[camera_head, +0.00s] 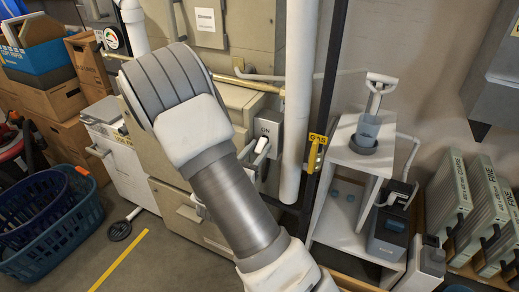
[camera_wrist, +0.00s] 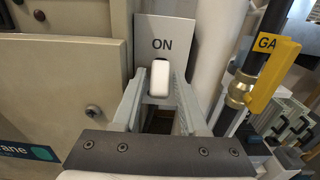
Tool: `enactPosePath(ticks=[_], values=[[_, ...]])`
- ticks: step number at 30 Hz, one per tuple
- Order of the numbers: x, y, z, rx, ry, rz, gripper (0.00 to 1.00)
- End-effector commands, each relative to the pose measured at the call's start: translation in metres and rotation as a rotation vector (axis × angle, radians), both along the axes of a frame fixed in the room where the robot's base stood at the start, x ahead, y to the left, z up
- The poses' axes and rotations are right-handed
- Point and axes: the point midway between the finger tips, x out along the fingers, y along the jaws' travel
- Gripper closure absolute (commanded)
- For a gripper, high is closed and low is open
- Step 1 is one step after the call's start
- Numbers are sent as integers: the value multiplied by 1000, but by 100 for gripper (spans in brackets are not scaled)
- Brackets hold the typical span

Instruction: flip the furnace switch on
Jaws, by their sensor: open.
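The furnace switch is a grey plate (camera_wrist: 178,33) marked ON with a white lever (camera_wrist: 160,78) below the word. In the head view, the plate (camera_head: 268,127) is on the side of the beige furnace and the white lever (camera_head: 262,145) sticks out from it. My gripper (camera_wrist: 160,88) is open, with one finger on each side of the lever. The lever shows between or just past the fingertips; I cannot tell whether they touch it. In the head view my arm covers part of the area just below the switch.
A white vertical pipe (camera_head: 297,100) and a dark gas pipe with a yellow valve handle (camera_head: 315,155) stand close right of the switch. The furnace front panel (camera_wrist: 60,95) is close on the left. A white shelf (camera_head: 343,228) stands farther right.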

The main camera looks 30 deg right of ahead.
Motion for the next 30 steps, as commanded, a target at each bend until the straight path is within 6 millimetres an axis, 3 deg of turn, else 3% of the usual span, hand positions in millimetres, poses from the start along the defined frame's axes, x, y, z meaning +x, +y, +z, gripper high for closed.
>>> enactPosePath(ticks=[12, 19, 30], values=[[5, -7, 0, 0, 1, 0, 59], [5, -6, 0, 0, 1, 0, 100], [4, -6, 3, 14, 12, -1, 100]])
